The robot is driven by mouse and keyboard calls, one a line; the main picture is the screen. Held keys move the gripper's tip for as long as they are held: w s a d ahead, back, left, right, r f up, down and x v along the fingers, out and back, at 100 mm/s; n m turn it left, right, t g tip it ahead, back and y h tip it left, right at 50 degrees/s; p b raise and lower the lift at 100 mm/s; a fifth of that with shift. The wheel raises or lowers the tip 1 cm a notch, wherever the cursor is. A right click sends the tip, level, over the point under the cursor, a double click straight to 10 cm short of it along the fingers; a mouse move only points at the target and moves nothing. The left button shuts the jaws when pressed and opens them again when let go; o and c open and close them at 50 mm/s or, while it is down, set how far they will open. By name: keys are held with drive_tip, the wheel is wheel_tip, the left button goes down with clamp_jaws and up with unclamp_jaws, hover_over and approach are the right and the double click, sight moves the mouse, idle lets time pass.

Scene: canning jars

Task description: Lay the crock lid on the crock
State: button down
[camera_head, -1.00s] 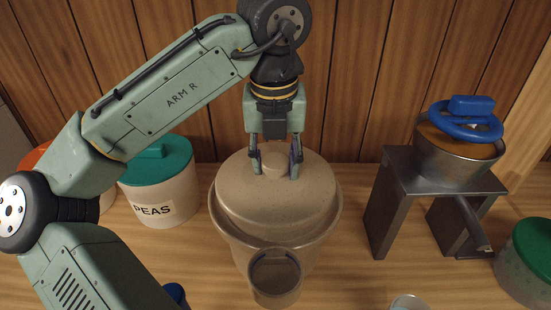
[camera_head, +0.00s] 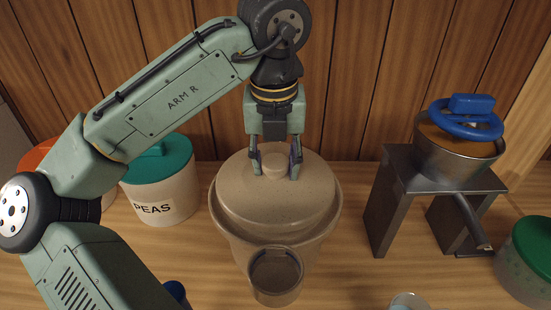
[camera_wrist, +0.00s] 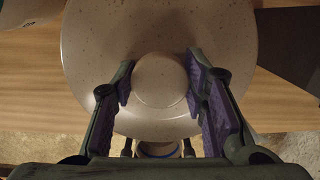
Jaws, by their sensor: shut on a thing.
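The speckled beige crock lid (camera_head: 275,212) is over the mouth of the beige crock (camera_head: 238,244), with the crock's rim showing around its front and sides. It looks about level; I cannot tell whether it rests fully on the rim or sits just above it. My gripper (camera_head: 276,172) points straight down and is shut on the lid's round knob. In the wrist view the knob (camera_wrist: 160,82) is between the purple pads, with the lid filling the space beneath. The far rim of the crock is hidden by the lid.
A small brown cup (camera_head: 275,294) stands close in front of the crock. A white PEAS canister (camera_head: 165,200) is at left. At right are a metal stand (camera_head: 385,205) carrying a pan (camera_head: 455,160) with a blue handwheel, and a green-lidded jar (camera_head: 525,275). A wood-panelled wall is behind.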

drive_tip(key=shift+f, duration=0.5)
drive_tip(key=c, duration=0.9)
unclamp_jaws()
drive_tip(key=r, duration=0.4)
drive_tip(key=s+r, duration=0.1)
drive_tip(key=r, duration=0.7)
drive_tip(key=shift+s+a, duration=0.1)
drive_tip(key=shift+s, duration=0.2)
